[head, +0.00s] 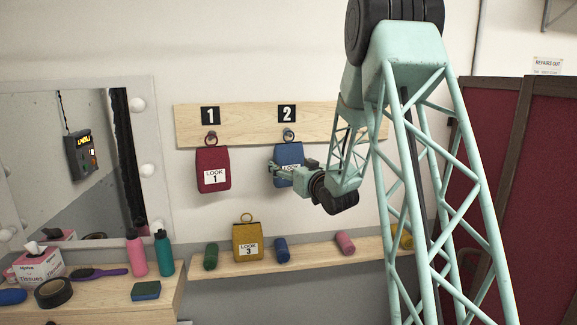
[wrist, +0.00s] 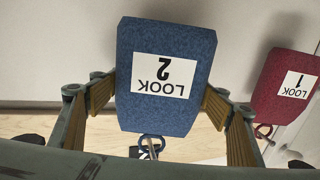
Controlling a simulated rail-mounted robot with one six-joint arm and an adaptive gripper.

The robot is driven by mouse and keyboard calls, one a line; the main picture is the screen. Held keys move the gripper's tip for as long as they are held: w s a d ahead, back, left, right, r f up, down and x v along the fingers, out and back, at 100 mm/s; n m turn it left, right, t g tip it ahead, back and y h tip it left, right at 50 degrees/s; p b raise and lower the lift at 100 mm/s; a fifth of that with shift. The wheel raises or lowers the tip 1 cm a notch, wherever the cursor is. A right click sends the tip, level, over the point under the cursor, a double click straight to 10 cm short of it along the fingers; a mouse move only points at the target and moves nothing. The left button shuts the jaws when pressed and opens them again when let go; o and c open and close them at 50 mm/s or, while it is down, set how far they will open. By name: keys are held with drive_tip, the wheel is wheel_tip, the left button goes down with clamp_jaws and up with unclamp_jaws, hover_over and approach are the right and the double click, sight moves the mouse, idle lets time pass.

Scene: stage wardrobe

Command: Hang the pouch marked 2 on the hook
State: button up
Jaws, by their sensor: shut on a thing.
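The blue pouch (head: 287,152), labelled LOOK 2, is upright in front of the wall, below the number 2 plate (head: 287,114). My gripper (head: 280,172) is shut on its sides; the wrist view shows the pouch (wrist: 166,45) upside down between the finger pads. The pouch's ring (wrist: 152,142) is at the hook (head: 288,133) under the plate. The ring and hook overlap in both views; I cannot tell for certain whether the ring is around the hook. My gripper covers the pouch's lower part in the head view.
A red pouch (head: 213,170) marked LOOK 1 hangs to the left under plate 1. A yellow pouch (head: 247,242) marked LOOK 3 stands on the shelf (head: 310,256) below, among several coloured rolls. Bottles and a tissue box (head: 38,266) stand at lower left by the mirror.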

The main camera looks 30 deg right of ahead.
idle(0.4)
drive_tip(key=o, duration=1)
drive_tip(key=shift+s, duration=0.15)
drive_tip(key=shift+s+a, duration=0.15)
drive_tip(key=shift+s, duration=5.7)
drive_tip(key=shift+a, duration=0.1)
